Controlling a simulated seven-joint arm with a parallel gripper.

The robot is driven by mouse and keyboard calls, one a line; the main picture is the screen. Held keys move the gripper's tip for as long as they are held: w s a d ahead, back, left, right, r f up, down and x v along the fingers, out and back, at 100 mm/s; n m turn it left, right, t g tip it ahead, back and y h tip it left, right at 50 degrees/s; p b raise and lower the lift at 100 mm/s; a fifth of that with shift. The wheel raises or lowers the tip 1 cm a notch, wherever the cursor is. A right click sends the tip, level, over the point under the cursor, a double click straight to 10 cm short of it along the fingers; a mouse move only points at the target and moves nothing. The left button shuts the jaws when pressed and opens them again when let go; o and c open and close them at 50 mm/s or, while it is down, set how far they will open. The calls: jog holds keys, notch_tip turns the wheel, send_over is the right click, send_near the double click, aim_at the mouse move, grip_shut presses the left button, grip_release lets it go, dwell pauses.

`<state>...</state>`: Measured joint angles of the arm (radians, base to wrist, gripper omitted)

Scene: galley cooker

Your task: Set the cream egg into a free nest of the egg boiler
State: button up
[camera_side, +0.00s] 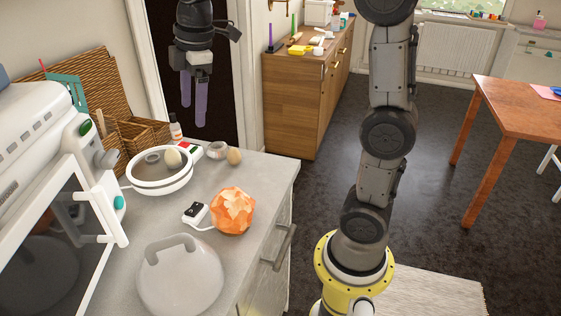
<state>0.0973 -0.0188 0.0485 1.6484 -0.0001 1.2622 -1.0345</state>
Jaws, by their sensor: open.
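The egg boiler (133,184) is a round white-rimmed pan with a dark inside on the counter. A pale cream-coloured egg (172,158) shows inside it, towards its back right; the separate nests are too small to make out. A second, more beige egg (234,156) stands on the counter right of the boiler. I cannot tell for sure which one is the task's cream egg. My gripper (193,110) hangs above and behind the boiler, fingers down, open and empty, apart from both eggs.
A small white ring-shaped object (217,150) sits beside the beige egg. A red-and-white item (187,149) and a bottle (175,128) stand behind the boiler. A white oven (45,160) borders the left.

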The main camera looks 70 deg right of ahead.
jog(key=s+a+f+m+t, duration=0.1)
jog(key=s+f+m, duration=0.3)
jog(key=s, duration=0.6)
jog(key=s+a+f+m+t, duration=0.2)
jog(key=s+m, duration=0.4)
jog(key=s, duration=0.4)
jog(key=shift+a+f+m, duration=0.3)
jog(key=shift+f+m, duration=0.1)
jog(key=shift+f, duration=0.5)
